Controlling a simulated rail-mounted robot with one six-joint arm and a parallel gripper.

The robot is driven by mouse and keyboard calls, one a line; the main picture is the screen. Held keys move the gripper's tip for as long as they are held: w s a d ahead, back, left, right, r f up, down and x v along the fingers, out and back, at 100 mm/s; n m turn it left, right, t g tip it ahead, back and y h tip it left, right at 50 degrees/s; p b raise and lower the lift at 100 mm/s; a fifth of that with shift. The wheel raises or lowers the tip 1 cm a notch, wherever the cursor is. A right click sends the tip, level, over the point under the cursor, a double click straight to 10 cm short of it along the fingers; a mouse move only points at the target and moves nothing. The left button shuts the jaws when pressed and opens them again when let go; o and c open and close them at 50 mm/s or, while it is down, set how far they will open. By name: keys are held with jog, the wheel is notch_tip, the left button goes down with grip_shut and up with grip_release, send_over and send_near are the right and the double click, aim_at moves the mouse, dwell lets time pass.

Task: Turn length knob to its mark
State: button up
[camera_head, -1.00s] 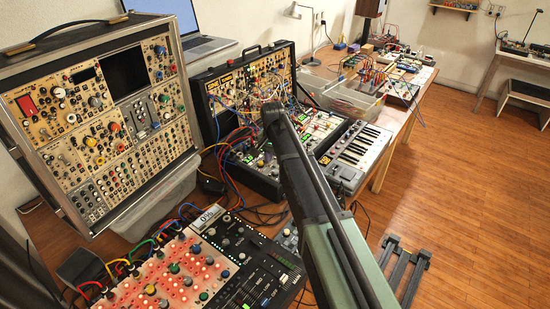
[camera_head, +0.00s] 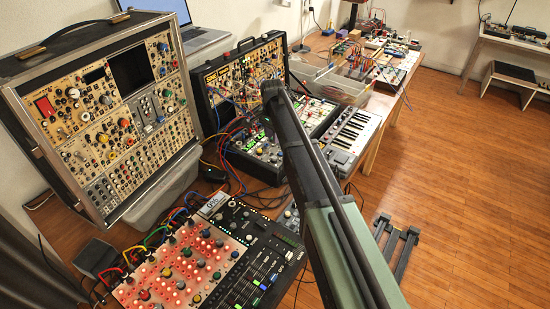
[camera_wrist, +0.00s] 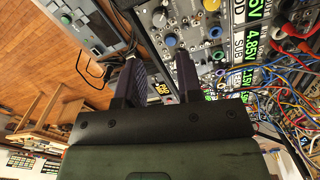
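I cannot tell which knob is the length knob; no label for it is readable. In the wrist view, a grey synth panel (camera_wrist: 188,25) lies past my fingertips. It carries a blue-capped knob (camera_wrist: 171,40), a large grey knob (camera_wrist: 160,18) and a yellow knob (camera_wrist: 210,4). My gripper (camera_wrist: 158,72) is open, its two dark fingers apart with nothing held between them. A small lit yellow display shows between the fingers. In the head view my own arm reaches toward the open middle synth case (camera_head: 206,78) and hides the gripper.
Patch cables hang across the panel at the right of the wrist view, beside lit green voltage displays (camera_wrist: 256,45). A big upright synth case (camera_head: 70,150) stands left, a mixer (camera_head: 270,262) in front, a keyboard (camera_head: 352,138) right of the middle case. Open floor lies to the right.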

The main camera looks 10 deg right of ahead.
aim_at(274, 157)
notch_tip(274, 157, down, 10)
jog(key=b, duration=1)
jog(key=shift+s+f, duration=0.15)
jog(key=shift+f, duration=0.1)
jog(key=shift+r, duration=0.1)
jog(key=shift+r, duration=0.1)
